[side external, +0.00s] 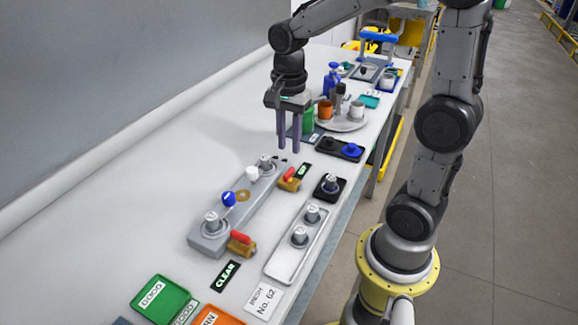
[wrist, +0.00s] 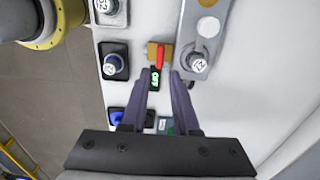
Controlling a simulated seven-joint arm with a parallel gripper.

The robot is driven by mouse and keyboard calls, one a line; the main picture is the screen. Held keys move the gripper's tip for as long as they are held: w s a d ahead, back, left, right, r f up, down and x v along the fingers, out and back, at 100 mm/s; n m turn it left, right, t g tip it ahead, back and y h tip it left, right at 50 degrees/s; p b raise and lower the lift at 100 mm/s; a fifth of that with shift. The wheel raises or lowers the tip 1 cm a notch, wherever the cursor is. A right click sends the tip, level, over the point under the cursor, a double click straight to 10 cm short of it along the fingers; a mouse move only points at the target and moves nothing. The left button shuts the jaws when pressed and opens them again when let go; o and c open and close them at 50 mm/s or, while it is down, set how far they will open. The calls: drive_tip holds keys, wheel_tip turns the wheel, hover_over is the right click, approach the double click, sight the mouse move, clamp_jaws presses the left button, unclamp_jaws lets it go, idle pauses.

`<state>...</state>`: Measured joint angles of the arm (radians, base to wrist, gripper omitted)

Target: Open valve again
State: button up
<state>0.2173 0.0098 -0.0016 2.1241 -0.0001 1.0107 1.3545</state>
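Two brass valves with red handles are in the side view: a far valve (side external: 289,183) at the far end of the grey rail, and a near valve (side external: 241,246) at its near end. My gripper (side external: 289,151) points down above the table, behind and above the far valve. Its two fingers (wrist: 161,74) are apart with nothing between them. A small black label with green letters (wrist: 155,80) shows between the fingers.
The grey rail (side external: 240,207) carries several white-capped pieces and a blue ball. Black holders (side external: 330,187) and a white tray (side external: 285,262) lie right of it. A dish (side external: 342,121) with cups and bottles stands farther back. Green and orange trays are at the near end.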

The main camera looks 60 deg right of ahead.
sight(289, 171)
wheel_tip(289, 171, down, 8)
drive_tip(key=shift+r, duration=0.15)
idle(0.3)
clamp_jaws()
